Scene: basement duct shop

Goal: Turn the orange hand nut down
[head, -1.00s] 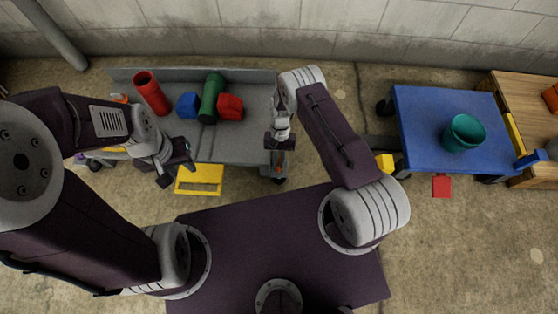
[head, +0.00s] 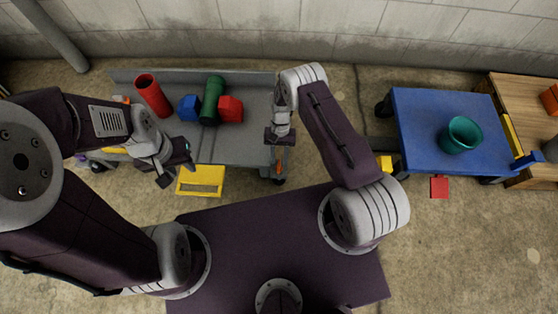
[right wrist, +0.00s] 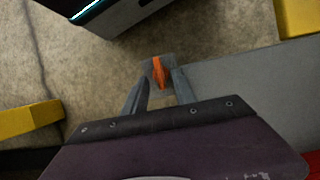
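The orange hand nut (right wrist: 159,72) shows in the right wrist view as a narrow upright piece over a small grey plate. It also shows in the head view (head: 279,167) at the right front corner of the grey cart. My right gripper (right wrist: 160,80) points down at it, its two fingers apart with the nut between or just beyond their tips. I cannot tell whether they touch it. In the head view the right gripper (head: 279,150) is mostly hidden under its wrist. My left gripper (head: 178,174) is open and empty over the cart's left front.
The grey cart (head: 240,150) carries a red tube (head: 153,96), a blue block (head: 189,108), a green cylinder (head: 212,100) and a red block (head: 231,109). A yellow piece (head: 200,181) is at its front. A blue table (head: 420,110) with a green bowl (head: 462,134) stands right.

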